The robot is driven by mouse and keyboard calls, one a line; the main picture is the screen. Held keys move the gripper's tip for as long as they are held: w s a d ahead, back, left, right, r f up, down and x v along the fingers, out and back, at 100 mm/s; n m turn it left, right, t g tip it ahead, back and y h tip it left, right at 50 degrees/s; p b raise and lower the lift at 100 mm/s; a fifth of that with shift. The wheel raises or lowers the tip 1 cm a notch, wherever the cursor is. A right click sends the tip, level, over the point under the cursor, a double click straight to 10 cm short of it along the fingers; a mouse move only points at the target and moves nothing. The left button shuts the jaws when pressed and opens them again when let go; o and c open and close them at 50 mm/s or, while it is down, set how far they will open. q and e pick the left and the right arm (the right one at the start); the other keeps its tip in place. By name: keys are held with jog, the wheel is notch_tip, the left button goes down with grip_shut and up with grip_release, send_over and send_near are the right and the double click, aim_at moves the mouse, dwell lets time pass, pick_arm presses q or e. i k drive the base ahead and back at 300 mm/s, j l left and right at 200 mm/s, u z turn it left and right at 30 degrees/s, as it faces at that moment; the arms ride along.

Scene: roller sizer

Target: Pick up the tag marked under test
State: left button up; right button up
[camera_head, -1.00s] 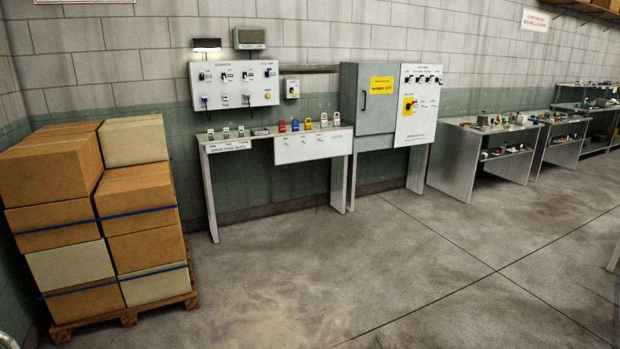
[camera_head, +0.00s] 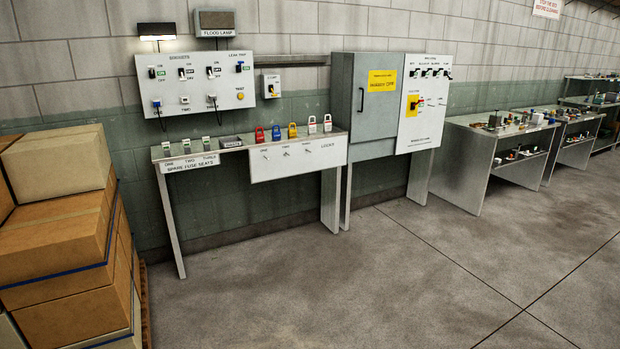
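No tag with readable "under test" lettering can be made out. On the lockout table (camera_head: 300,160), a red padlock-like item (camera_head: 260,135), a blue one (camera_head: 276,133) and a yellow one (camera_head: 292,130) stand in a row. Right of them stand two whitish items, one (camera_head: 312,125) beside the other (camera_head: 327,123). They are too small to read, so I cannot tell whether either is a tag. Neither of my grippers is in view.
A wall panel of switches (camera_head: 200,80) hangs above the table. A grey cabinet (camera_head: 365,100) with a yellow notice stands right of it. Stacked boxes (camera_head: 60,240) fill the left side. Benches with small parts (camera_head: 475,150) stand further right. The floor (camera_head: 330,280) in front is clear.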

aim_at(327, 124)
jog(key=i+l, duration=0.1)
jog(key=i, duration=3.7)
jog(key=j+u, duration=0.05)
jog(key=j, duration=0.05)
